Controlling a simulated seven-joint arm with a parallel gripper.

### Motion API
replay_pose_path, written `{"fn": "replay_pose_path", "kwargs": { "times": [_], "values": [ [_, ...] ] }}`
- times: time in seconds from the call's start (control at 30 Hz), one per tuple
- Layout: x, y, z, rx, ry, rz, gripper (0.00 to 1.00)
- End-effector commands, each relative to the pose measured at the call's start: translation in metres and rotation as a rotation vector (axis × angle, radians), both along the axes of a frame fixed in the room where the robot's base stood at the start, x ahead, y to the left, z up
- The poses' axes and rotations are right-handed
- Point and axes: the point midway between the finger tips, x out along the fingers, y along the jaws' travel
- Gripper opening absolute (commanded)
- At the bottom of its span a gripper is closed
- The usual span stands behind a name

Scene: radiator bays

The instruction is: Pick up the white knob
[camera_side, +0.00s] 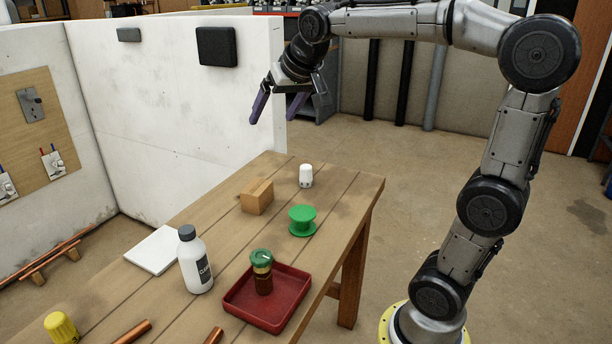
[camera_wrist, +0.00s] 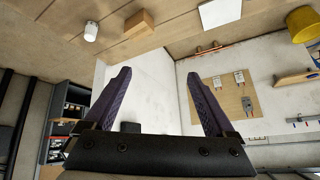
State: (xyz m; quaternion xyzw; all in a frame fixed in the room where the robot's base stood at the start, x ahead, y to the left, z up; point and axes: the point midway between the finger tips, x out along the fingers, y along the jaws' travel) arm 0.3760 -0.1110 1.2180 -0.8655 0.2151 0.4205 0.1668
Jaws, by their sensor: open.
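The white knob (camera_side: 306,176) stands upright near the far end of the wooden table (camera_side: 340,193). It also shows in the wrist view (camera_wrist: 90,31), at the upper left and outside the span of my fingers. My gripper (camera_side: 277,106) is open and empty. In the side view it hangs above and beyond the table's far end, apart from the knob. In the wrist view its two purple fingers (camera_wrist: 162,72) are spread wide with nothing between them.
A wooden block (camera_side: 257,196) and a green spool (camera_side: 302,220) stand close to the knob. A white bottle (camera_side: 195,260), a white tile (camera_side: 154,249), a red tray (camera_side: 267,298) with a green-topped valve, and a yellow cap (camera_side: 61,328) lie nearer. White walls (camera_side: 170,110) stand behind.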

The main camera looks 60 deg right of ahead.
Motion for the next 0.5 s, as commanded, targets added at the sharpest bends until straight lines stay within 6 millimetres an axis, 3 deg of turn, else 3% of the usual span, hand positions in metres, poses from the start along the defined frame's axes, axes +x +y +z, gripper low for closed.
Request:
{"fn": "replay_pose_path", "kwargs": {
  "times": [0.1, 0.23, 0.4, 0.5],
  "values": [
    [0.043, -0.048, -0.012, 0.011, 0.019, -0.108, 0.9],
    [0.078, -0.105, -0.035, 0.021, 0.042, -0.217, 0.9],
    [0.105, -0.186, -0.087, 0.036, 0.095, -0.345, 0.9],
    [0.108, -0.228, -0.125, 0.048, 0.137, -0.405, 0.9]
  ]
}}
